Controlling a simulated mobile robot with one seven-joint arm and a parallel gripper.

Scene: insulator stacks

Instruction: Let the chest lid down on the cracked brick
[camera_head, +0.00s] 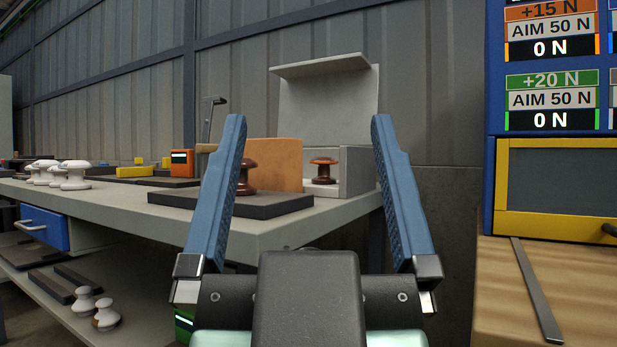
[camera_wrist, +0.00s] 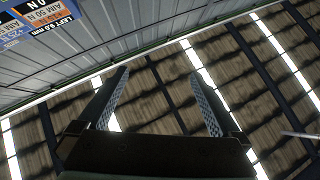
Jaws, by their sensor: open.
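The grey chest (camera_head: 355,168) stands at the right end of the workbench, and its lid (camera_head: 328,105) is raised upright with a lip along the top. A brick-coloured insulator (camera_head: 323,170) sits inside the chest; I cannot make out a crack on it. An orange-brown panel (camera_head: 275,160) stands at the chest's left and hides part of it. My gripper (camera_head: 308,118) is open and empty, its two blue fingers framing the chest from nearer the camera. In the wrist view my gripper (camera_wrist: 158,73) is open against the ceiling and wall, with no chest in sight.
A dark brown insulator (camera_head: 246,177) stands on a black slab (camera_head: 232,199) near the bench's front, partly behind the left finger. White insulators (camera_head: 74,175) stand at left. At right are a blue force display (camera_head: 549,70) and a wooden top (camera_head: 520,290) bearing a metal strip (camera_head: 537,290).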

